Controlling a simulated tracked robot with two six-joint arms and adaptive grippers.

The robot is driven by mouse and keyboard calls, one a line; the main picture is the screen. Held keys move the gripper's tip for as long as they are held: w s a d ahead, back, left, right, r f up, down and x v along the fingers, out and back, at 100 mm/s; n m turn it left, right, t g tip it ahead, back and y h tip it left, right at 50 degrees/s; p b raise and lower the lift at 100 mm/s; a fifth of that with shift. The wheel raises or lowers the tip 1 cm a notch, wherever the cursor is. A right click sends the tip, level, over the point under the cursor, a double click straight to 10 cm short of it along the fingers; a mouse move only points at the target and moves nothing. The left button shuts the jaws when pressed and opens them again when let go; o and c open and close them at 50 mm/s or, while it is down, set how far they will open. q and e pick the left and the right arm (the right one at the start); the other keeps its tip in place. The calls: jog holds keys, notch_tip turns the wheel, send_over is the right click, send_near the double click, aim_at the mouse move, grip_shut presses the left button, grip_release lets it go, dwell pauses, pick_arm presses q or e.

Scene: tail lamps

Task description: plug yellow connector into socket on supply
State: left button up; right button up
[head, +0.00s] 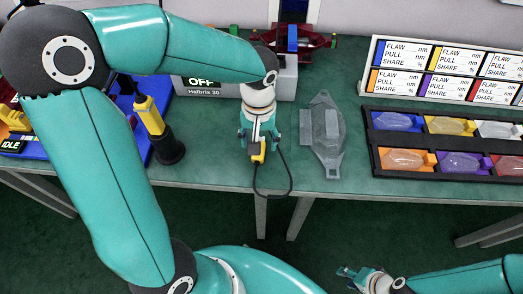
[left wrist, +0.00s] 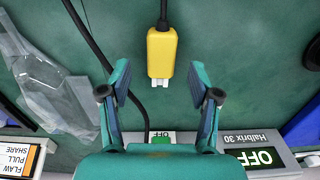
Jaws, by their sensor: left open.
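The yellow connector (left wrist: 161,52) lies on the green table with its pale prongs facing the supply; it also shows in the head view (head: 258,153). My left gripper (left wrist: 160,72) is open, one finger on each side of the connector's prong end, with visible gaps. In the head view the left gripper (head: 257,138) is over the connector and partly hides it. The grey supply (head: 205,88), marked OFF and Halbrix 30, stands behind my left arm; it also shows in the left wrist view (left wrist: 281,145). I cannot make out its socket. My right gripper (head: 350,275) is low, in front of the table; its opening is unclear.
A black cable (head: 290,180) loops from the connector over the table's front edge. A clear lamp cover (head: 323,135) lies to the right. Farther right are a black tray (head: 445,112) of coloured lamps and a label board (head: 455,48). A yellow-and-black tool (head: 150,115) stands left.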

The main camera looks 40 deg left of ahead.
pick_arm(q)
jog(key=shift+f, duration=1.5)
grip_shut()
jog(key=shift+r, duration=0.1)
notch_tip(320, 180, up, 20)
jog(key=p, duration=0.3)
